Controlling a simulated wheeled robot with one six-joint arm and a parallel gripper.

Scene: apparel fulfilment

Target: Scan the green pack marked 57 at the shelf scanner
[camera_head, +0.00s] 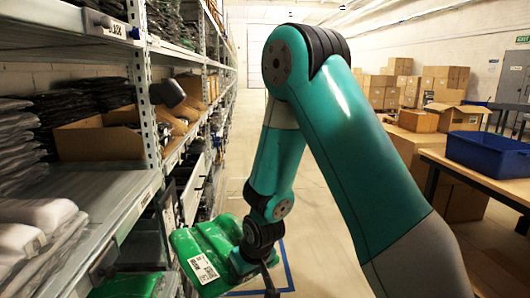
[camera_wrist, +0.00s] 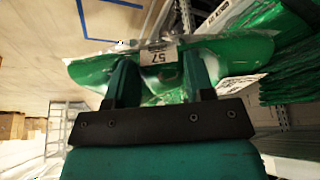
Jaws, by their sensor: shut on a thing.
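The green pack (camera_head: 200,247) is a shiny plastic-wrapped bundle with a white label, held in front of the left shelf. In the wrist view the pack (camera_wrist: 240,47) spans the picture, and its label reads 57 upside down. My gripper (camera_wrist: 160,72) is shut on the pack, with one finger on each side below the label. In the head view my gripper (camera_head: 247,263) is at the pack's right side, partly hidden by the wrist. A dark device (camera_head: 167,93) juts from the shelf post above the pack; it may be the scanner.
The left shelf (camera_head: 110,205) holds dark packs, white packs (camera_head: 38,213) and an open cardboard box (camera_head: 97,140). More green packs (camera_wrist: 288,68) lie close to the right in the wrist view. A table with a blue bin (camera_head: 488,152) stands right. The aisle floor is clear.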

